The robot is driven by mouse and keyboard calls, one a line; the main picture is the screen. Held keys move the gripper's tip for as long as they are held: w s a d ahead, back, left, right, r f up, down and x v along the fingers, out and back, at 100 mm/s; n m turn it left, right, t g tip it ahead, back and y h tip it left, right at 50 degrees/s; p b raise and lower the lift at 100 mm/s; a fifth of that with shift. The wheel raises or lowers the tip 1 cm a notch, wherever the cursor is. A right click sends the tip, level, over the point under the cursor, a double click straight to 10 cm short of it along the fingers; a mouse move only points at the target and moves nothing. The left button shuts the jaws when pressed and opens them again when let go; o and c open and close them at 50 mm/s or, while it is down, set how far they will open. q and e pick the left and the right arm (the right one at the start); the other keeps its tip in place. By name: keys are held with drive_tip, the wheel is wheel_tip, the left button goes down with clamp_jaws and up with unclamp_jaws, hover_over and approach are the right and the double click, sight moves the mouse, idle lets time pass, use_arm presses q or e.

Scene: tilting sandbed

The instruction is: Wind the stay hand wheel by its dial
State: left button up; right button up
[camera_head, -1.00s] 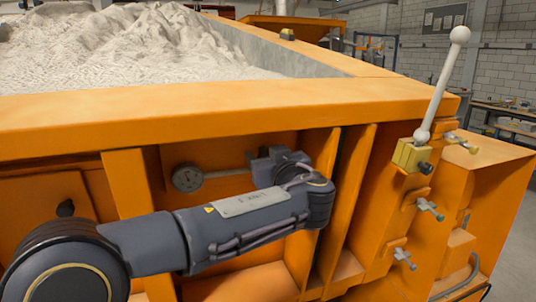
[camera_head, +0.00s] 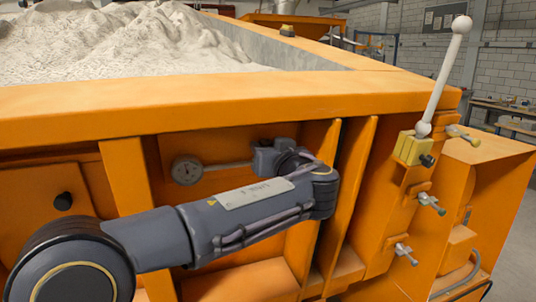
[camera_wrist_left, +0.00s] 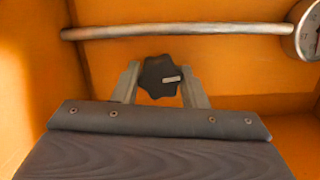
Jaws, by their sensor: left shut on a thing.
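The hand wheel (camera_wrist_left: 160,76) is a small black lobed knob with a pale mark, seen in the left wrist view against the orange panel. My left gripper (camera_wrist_left: 159,82) has its two grey fingers on either side of it and is shut on it. In the head view my left gripper (camera_head: 273,155) reaches into the recess under the bed's rim, and its wrist hides the wheel. The dial also shows at the right edge of the left wrist view (camera_wrist_left: 310,32). My right gripper is out of view.
The orange bed rim (camera_head: 230,107) runs above my arm, with pale sand (camera_head: 120,38) behind it. Upright orange ribs (camera_head: 347,190) stand right of the recess. A white-balled lever (camera_head: 443,75) and small clamps (camera_head: 430,203) are further right. A black knob (camera_head: 63,200) is at left.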

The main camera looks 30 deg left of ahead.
use_arm(q)
drive_tip(key=shift+f+m+b, duration=0.2)
drive_tip(key=shift+m+b, duration=0.35)
drive_tip(key=shift+m, duration=0.15)
drive_tip(key=shift+m+g+y+b, duration=0.5)
drive_tip(key=shift+m+b, duration=0.1)
drive_tip(key=shift+m, duration=0.6)
drive_tip(key=m+y+b, duration=0.1)
drive_tip(key=m, duration=0.2)
drive_tip(key=shift+w+d+m, duration=0.1)
drive_tip(key=shift+w+m, duration=0.05)
drive_tip(key=shift+m, duration=0.25)
drive_tip(key=m, duration=0.4)
drive_tip(key=shift+y, duration=0.3)
drive_tip(key=shift+f+m+y+p, duration=0.15)
drive_tip(key=shift+m+y+p, duration=0.25)
drive_tip(key=shift+m, duration=1.8)
drive_tip(key=o, duration=1)
drive_tip(key=shift+d, duration=0.1)
drive_tip(key=shift+c, duration=0.2)
